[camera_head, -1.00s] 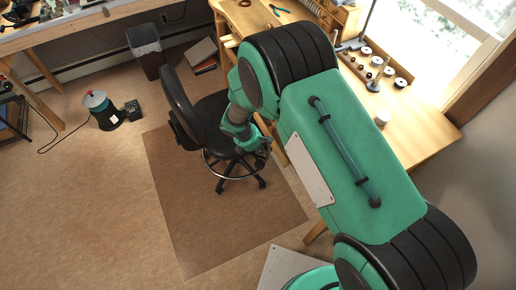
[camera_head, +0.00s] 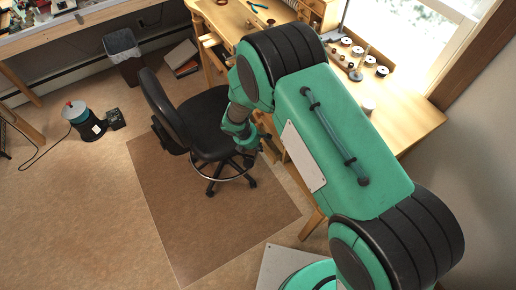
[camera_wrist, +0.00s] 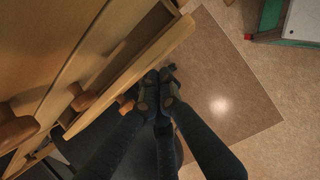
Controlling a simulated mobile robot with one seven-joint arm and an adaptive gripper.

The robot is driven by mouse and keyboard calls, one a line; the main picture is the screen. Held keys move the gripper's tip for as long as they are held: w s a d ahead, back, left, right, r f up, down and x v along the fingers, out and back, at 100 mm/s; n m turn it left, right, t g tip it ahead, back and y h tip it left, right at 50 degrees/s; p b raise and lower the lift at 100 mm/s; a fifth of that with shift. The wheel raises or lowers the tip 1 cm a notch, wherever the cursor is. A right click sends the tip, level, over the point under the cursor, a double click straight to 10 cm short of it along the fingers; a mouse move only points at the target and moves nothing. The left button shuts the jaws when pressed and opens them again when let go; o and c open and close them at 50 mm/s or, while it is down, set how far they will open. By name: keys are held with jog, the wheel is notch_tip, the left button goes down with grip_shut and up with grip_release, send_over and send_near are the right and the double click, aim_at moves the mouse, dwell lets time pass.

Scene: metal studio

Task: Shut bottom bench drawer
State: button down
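The wooden bench (camera_head: 405,125) stands at the upper right in the head view. In the wrist view a drawer (camera_wrist: 150,62) stands out from the bench front, with a dark gap behind its pale wooden front. Wooden knobs (camera_wrist: 86,97) show to its left. My gripper (camera_wrist: 160,78) is beside the outer face of this drawer front, its fingertips close together with nothing visible between them. I cannot tell whether it touches the wood. In the head view my arm hides much of the bench front, and my gripper (camera_head: 248,158) is small beside the chair.
A black swivel chair (camera_head: 205,120) stands close to my gripper, on a brown floor mat (camera_head: 200,235). A grey bin (camera_head: 123,55), a teal-and-black canister (camera_head: 85,120) and a second bench (camera_head: 75,38) are at the left. Open floor lies left of the mat.

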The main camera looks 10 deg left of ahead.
jog(key=shift+w+d+p, duration=0.4)
jog(key=shift+w+d, duration=0.55)
jog(key=shift+a, duration=0.1)
jog(key=s+a+r+p, duration=0.2)
jog(key=s+a+r, duration=0.3)
jog(key=r, duration=0.4)
jog(key=shift+s+a+p, duration=0.15)
jog(key=shift+s+p, duration=0.1)
jog(key=shift+p, duration=0.1)
jog(key=shift+r, duration=0.1)
